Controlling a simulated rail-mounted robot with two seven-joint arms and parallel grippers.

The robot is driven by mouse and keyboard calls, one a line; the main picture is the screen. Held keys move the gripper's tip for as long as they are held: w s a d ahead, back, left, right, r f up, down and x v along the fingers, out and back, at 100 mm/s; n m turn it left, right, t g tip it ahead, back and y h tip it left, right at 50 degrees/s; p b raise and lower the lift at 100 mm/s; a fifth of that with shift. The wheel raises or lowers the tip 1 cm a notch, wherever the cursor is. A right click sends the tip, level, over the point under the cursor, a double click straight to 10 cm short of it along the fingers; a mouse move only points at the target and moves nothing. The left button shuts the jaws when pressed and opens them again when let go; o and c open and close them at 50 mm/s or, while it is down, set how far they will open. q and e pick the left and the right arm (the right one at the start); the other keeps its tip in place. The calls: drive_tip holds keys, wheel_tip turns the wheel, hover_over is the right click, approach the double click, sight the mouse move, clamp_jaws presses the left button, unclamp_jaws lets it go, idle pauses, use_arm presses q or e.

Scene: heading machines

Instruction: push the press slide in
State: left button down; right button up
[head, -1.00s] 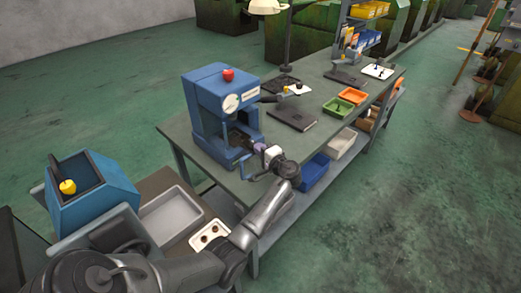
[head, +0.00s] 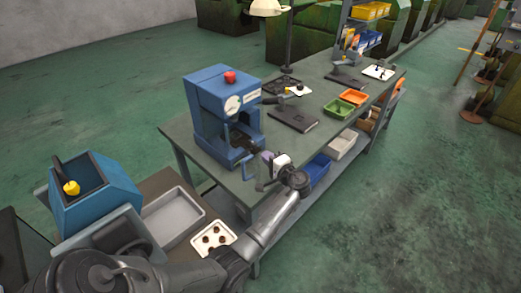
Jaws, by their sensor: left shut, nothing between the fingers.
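The blue press (head: 215,90) stands at the near left end of the long workbench, with a red knob on top and a round gauge on its front. Its front opening holds dark parts, and a blue bar-like handle (head: 258,178) shows low in front of it. I cannot clearly tell the slide from these parts. My left gripper (head: 266,157) is shut and empty just right of the press's open front. Its pale body and arm come up from below. A small gap seems to separate the fingertips from the press. My right gripper is not in view.
Behind the press lie a dark flat plate (head: 293,118), a green tray (head: 338,108) and an orange tray (head: 354,97). A grey bin (head: 172,219) and a white tray of small dark pieces (head: 196,240) sit at lower left.

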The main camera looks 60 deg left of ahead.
use_arm(q)
drive_tip(key=w+d, duration=0.1)
drive_tip(key=d, duration=0.8)
drive_tip(key=shift+r, duration=0.2)
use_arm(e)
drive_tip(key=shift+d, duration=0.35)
use_arm(q)
drive_tip(key=shift+w+d, duration=0.1)
